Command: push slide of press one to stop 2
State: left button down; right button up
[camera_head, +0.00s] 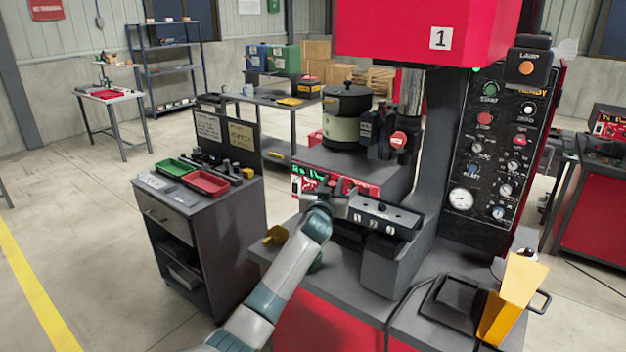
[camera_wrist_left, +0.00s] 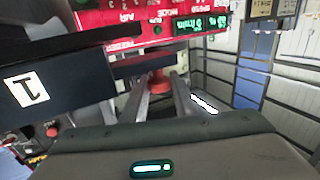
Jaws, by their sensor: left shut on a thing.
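Press one has a red head (camera_head: 420,25) marked 1 and a grey frame. A dark rail (camera_head: 384,214) with number plates 1, 2 and 3 sits on its front. My left gripper (camera_head: 338,204) is at the left end of this rail. In the left wrist view its two fingers are closed around a red knob (camera_wrist_left: 159,82), which appears to be the slide's handle. The slide's body is mostly hidden by the gripper, so its exact stop is unclear. My right gripper is not shown.
A black control panel (camera_head: 500,150) stands right of the rail. A red display unit (camera_head: 325,182) is just behind the gripper. A yellow chute (camera_head: 512,295) stands at the front right. A grey cabinet (camera_head: 205,235) with green and red trays is on the left.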

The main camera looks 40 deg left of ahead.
pick_arm(q)
jog(key=d, duration=0.4)
jog(key=shift+d+f, duration=0.1)
jog(key=shift+d, duration=0.15)
jog(key=c, duration=1.7)
grip_release()
jog(key=shift+s, duration=0.1)
jog(key=shift+b+v, duration=2.45)
jog(key=shift+v, duration=6.1)
jog(key=shift+f, duration=0.1)
